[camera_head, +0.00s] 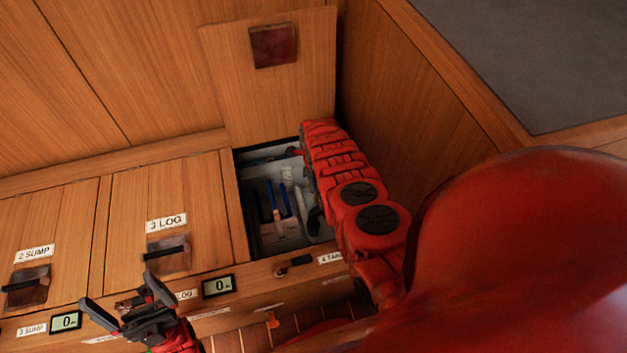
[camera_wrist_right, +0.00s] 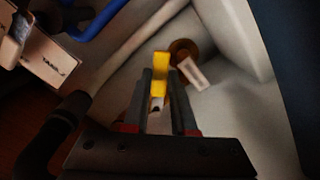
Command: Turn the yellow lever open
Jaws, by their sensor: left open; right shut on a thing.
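The yellow lever (camera_wrist_right: 161,60) shows in the right wrist view, upright in the picture between the fingers of my right gripper (camera_wrist_right: 161,78). The gripper is shut on it. A round brown fitting (camera_wrist_right: 184,50) and a small white tag (camera_wrist_right: 194,74) lie just right of the lever. In the head view my red right arm reaches down into the open compartment (camera_head: 270,240), and its gripper and the lever are hidden there. My left gripper (camera_head: 118,290) is open and empty over the front edge of the bench, fingers spread.
Blue handles (camera_head: 273,200) and pale pipes crowd the compartment. Its wooden lid (camera_head: 270,80) stands raised behind. Closed hatches lie left, one labelled 3 LOG (camera_head: 166,222). A small display (camera_head: 218,286) and a black-handled knob (camera_head: 293,265) sit along the front. A blue hose (camera_wrist_right: 95,22) runs near the right gripper.

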